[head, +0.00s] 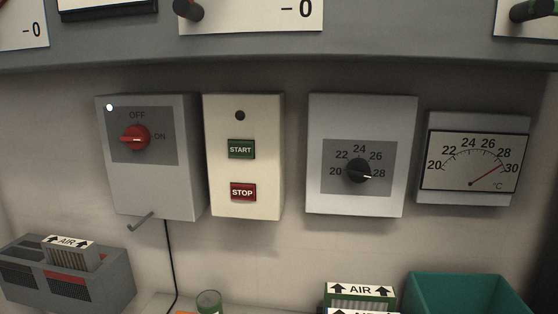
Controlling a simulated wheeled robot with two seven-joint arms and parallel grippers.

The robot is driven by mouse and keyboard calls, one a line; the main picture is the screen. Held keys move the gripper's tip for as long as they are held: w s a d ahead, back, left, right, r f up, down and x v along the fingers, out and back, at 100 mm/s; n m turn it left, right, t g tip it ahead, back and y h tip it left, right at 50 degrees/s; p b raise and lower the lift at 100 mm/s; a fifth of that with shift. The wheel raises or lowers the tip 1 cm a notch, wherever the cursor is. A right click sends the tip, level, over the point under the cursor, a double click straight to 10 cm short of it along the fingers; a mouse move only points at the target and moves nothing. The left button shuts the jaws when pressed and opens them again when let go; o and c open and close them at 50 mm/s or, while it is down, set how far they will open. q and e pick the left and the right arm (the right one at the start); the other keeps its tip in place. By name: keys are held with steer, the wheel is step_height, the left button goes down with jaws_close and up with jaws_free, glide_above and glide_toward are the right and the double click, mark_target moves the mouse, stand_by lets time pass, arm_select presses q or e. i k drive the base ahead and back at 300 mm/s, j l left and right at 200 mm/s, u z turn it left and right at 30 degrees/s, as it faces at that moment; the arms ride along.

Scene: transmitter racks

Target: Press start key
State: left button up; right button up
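The start key (241,149) is a green rectangular button marked START on a cream control box (260,200) mounted on the wall. The red stop key (243,192) sits below it on the same box. A dark round spot (240,115), which looks like an unlit lamp, is above the start key. Nothing covers the start key. Neither of my grippers shows in the head view.
A grey switch box (190,200) with a red OFF/ON knob (135,138) hangs to the left. A thermostat dial box (360,120) and a temperature gauge (473,165) hang to the right. Below are AIR-labelled units (68,280) and a teal bin (465,290). A grey panel overhangs above.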

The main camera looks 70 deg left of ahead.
mark_target(243, 149)
steer(key=u, duration=2.35)
